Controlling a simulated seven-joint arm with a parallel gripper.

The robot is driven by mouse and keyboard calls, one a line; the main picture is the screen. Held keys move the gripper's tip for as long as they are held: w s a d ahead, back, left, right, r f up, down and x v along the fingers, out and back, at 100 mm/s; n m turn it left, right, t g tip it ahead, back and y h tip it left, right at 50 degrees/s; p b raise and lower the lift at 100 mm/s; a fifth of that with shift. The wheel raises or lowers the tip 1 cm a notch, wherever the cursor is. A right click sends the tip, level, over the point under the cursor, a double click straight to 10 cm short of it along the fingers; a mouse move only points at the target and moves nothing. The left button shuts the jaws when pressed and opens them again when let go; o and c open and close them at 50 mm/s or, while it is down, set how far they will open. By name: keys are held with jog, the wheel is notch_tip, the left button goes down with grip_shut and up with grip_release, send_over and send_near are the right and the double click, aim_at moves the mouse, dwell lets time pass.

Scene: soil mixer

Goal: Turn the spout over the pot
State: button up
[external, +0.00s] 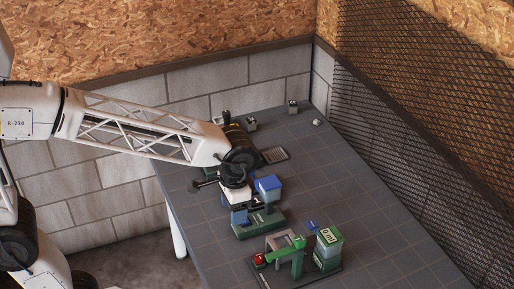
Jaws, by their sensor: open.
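A green dispenser (328,250) with a "0 ml" display stands at the front right of the table. A green spout-like arm (296,245) stands beside it on the same dark base, over or near a grey frame (279,239); I cannot tell which. A red knob or button (259,259) sits at the left of that base. I cannot clearly make out a pot. My gripper (236,200) is behind and left of the dispenser, pointing down at a green-based unit (258,224). It is open, but its fingertips are hard to see. It is apart from the spout-like arm.
A blue-topped block (268,187) stands close to the right of my gripper. A small blue piece (312,225) lies behind the dispenser. Small grey items (292,106) and a flat panel (275,155) are farther back. The grey table (370,210) is clear at right, beside a mesh wall (420,130).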

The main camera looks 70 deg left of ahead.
jog(key=w+f+g, duration=0.2)
jog(key=w+f, duration=0.3)
jog(key=w, duration=0.7)
jog(key=g, duration=0.2)
send_over(301, 238)
jog(key=w, duration=0.2)
notch_tip(301, 238, down, 6)
jog(key=shift+w+f, duration=0.45)
jog(key=shift+w, duration=0.05)
jog(key=shift+x, duration=3.9)
jog(key=shift+c, duration=0.4)
grip_shut()
